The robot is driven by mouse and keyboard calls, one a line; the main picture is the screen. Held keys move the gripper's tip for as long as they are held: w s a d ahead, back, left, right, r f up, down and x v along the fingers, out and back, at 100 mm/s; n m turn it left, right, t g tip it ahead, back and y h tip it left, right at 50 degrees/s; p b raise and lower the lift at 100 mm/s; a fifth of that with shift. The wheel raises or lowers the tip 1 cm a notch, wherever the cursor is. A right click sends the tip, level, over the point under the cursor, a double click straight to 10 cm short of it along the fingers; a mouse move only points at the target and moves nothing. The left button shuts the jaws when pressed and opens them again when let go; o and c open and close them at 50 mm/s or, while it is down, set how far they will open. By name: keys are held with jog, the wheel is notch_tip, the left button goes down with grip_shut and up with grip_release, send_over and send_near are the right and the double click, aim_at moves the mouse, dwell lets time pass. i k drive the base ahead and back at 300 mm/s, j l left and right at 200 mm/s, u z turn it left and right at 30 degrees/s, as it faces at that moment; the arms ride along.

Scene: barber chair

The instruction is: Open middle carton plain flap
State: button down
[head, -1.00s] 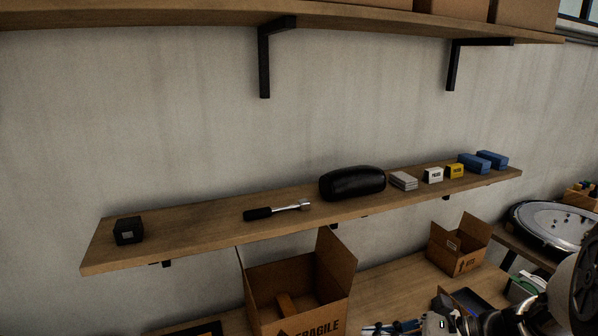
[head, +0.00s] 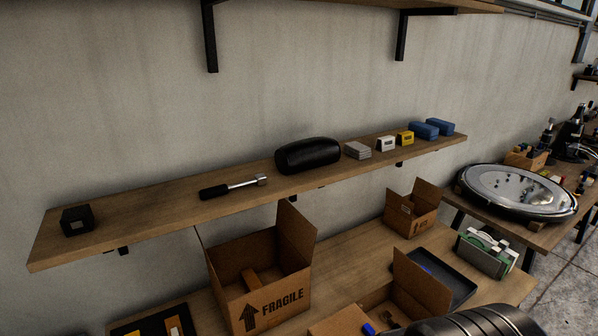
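Three cartons stand on the lower wooden bench. A large carton (head: 238,301) marked FRAGILE, with an up arrow, is at centre left. Its top is open, its right flap (head: 296,231) stands up, and a brown piece lies inside. A small open carton (head: 410,218) with raised flaps stands farther back on the right. A third carton is cut off by the bottom edge; one plain flap (head: 421,287) stands up and another (head: 340,321) lies lower at its left. I cannot tell which is the middle carton. A dark rounded part, probably of my arm, covers its front. My gripper is not visible.
A wall shelf (head: 130,229) above the bench holds a black box, a ratchet, a black case and small boxes. A black tray (head: 462,290) lies behind the raised flap. A round mirror-like disc (head: 520,190) lies on the right bench. Bench space shows between the cartons.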

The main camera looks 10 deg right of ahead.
aim_at(417, 282)
jog(key=l+u, duration=0.2)
jog(key=u, duration=0.2)
jog(key=i+l+u, duration=0.1)
jog(key=l+u, duration=0.35)
jog(key=l, duration=0.55)
jog(key=l+u, duration=0.15)
jog(key=l, duration=0.45)
jog(key=k+l+u, duration=0.1)
jog(key=l, duration=0.55)
jog(key=k+l+u, duration=0.1)
jog(key=l, duration=0.5)
jog(key=z, duration=0.4)
jog(key=i+j, duration=0.05)
